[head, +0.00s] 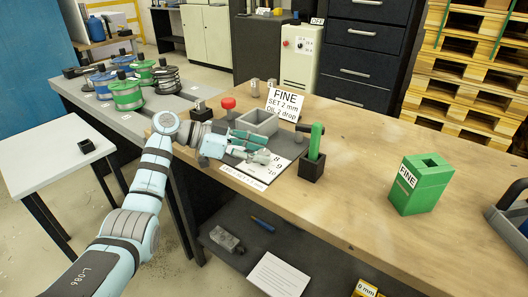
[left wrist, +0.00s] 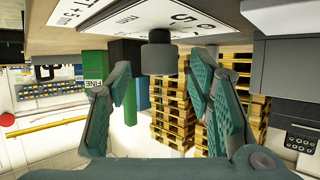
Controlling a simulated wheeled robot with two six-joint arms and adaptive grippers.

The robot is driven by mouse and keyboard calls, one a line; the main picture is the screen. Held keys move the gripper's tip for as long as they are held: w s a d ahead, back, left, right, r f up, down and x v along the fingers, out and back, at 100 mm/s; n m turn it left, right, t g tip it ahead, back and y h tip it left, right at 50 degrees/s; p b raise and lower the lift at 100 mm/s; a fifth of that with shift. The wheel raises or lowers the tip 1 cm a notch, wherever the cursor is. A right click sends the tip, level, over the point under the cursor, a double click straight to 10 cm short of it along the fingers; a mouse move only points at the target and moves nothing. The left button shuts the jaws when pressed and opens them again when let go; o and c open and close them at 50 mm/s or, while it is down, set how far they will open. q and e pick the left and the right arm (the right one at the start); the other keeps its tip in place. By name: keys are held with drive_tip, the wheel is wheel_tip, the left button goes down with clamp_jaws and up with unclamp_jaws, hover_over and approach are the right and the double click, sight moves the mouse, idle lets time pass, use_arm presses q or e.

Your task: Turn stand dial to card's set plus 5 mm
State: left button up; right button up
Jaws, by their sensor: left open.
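The card (head: 284,103) stands on the bench and reads "FINE, SET 2 mm, OIL 1 drop". The stand dial's white plate (head: 275,168) lies near the bench's front edge, with 8, 9 and 10 readable on its right side. My left gripper (head: 268,150) is over this plate, open and empty, and hides much of it. In the left wrist view, a dark round knob (left wrist: 161,55) sits in front of the numbered plate (left wrist: 130,18). The open fingers are on either side of the knob, with visible gaps. The dial's current setting cannot be read. My right gripper is not in view.
A grey open box (head: 262,121) and a red button (head: 228,103) stand behind the gripper. A green-handled tool (head: 317,138) stands in a black holder (head: 312,167) to the right. A green block marked FINE (head: 425,187) is farther right. The bench between them is clear.

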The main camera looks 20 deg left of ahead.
use_arm(q)
drive_tip(key=v, duration=1)
drive_tip(key=shift+r, duration=0.1)
